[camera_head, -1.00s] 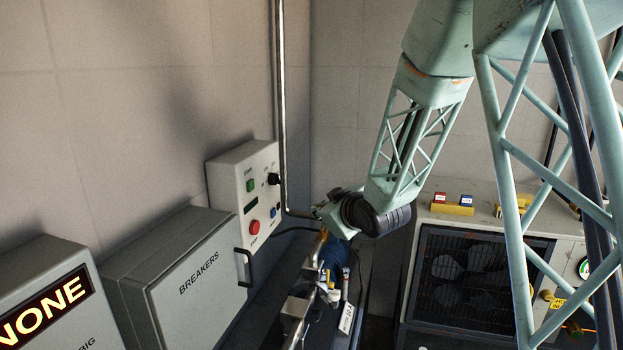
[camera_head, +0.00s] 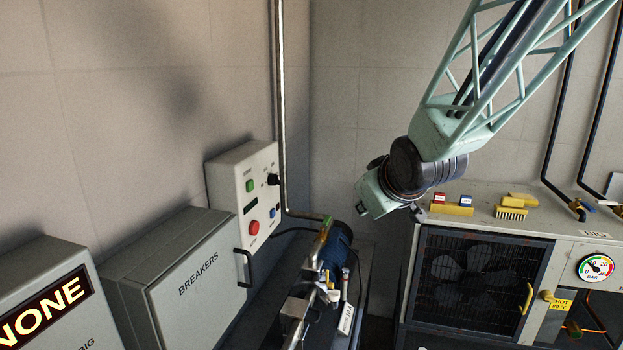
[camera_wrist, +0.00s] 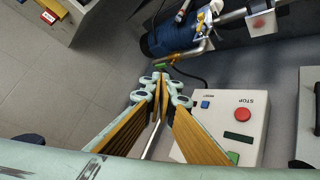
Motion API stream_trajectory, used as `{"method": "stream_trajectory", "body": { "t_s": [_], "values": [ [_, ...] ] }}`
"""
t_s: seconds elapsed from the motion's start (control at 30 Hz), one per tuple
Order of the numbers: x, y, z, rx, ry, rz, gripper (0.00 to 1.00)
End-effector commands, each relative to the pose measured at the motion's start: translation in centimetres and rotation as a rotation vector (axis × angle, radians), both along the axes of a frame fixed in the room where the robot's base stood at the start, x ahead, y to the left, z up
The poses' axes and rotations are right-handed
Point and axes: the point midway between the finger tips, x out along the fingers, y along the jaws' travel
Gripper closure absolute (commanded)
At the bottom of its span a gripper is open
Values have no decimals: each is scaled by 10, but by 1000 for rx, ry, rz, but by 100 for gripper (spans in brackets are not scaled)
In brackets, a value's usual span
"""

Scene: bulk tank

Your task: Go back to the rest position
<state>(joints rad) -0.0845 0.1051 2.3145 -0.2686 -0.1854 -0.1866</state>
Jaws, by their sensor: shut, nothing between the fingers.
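My gripper (camera_wrist: 161,88) shows in the wrist view with its fingers together and nothing between them. In the head view my pale green wrist hangs in the air above and right of the blue motor (camera_head: 338,245); the fingers are hardly visible there. In the wrist view the fingers point toward the motor (camera_wrist: 170,32), with the control box (camera_wrist: 228,125) to their right. I cannot see the fingers touching anything.
The control box (camera_head: 243,185) and the breakers cabinet (camera_head: 185,270) line the left wall. A vertical pipe (camera_head: 281,100) runs beside them. At right stands a fan unit (camera_head: 570,228) with brushes (camera_head: 512,208) on top. Open floor (camera_wrist: 85,85) shows in the wrist view.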

Motion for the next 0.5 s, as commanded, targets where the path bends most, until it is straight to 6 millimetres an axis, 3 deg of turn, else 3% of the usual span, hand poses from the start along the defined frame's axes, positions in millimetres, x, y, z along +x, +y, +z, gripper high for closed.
{"method": "stream_trajectory", "body": {
  "t_s": [0.5],
  "values": [
    [-100, -43, 26, 26, 132, -141, 100]
  ]
}}
